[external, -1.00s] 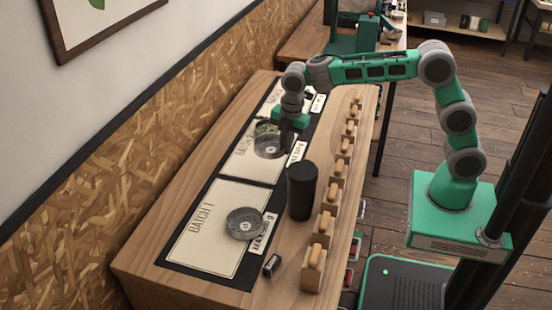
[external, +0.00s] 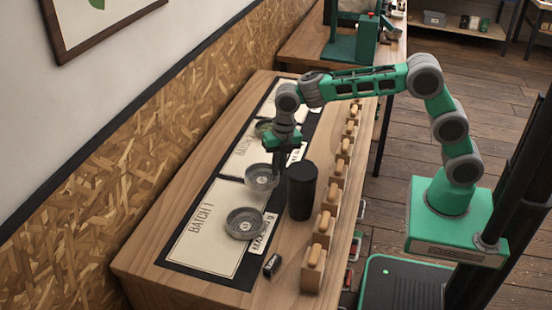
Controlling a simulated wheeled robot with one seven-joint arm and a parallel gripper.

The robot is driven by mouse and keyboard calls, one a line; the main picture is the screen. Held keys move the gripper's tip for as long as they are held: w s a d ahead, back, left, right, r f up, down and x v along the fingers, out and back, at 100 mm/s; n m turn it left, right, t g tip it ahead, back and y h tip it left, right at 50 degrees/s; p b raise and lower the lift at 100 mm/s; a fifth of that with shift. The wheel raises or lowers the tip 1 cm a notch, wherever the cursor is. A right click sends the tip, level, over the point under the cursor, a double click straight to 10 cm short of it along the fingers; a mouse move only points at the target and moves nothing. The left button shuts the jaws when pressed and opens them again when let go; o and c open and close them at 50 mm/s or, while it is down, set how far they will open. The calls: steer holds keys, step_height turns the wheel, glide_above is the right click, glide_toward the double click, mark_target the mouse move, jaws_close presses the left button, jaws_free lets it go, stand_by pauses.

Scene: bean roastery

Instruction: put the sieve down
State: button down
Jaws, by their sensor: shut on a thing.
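My gripper (external: 276,164) points down over the bench and is shut on a round grey metal sieve (external: 261,179). This sieve shows over the dark strip between the batch 1 card (external: 196,247) and the batch 2 card (external: 243,155), and seems to be held above the surface. A second, similar round sieve (external: 245,224) lies on the right part of the batch 1 card. The held sieve is just beyond it in the picture, close to its far rim. The exact gap between the held sieve and the mat cannot be told.
A tall black canister (external: 301,191) stands close to the right of the held sieve. Several wooden blocks with rounded tops (external: 328,222) line the bench's right edge. A small black item (external: 272,265) lies in front. A green pile (external: 263,129) is on the batch 2 card.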

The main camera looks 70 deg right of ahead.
mark_target(277, 188)
step_height(277, 188, down, 4)
steer(key=shift+f, duration=0.15)
steer(key=shift+f, duration=0.1)
steer(key=c, duration=2)
jaws_free()
steer(key=shift+f, duration=0.1)
steer(key=shift+c, duration=0.2)
steer(key=o, duration=0.5)
steer(key=shift+c, duration=0.2)
step_height(277, 188, up, 12)
steer(key=s, duration=0.1)
steer(key=shift+d+r+b, duration=0.2)
steer(key=shift+d+b, duration=0.2)
steer(key=shift+b, duration=0.05)
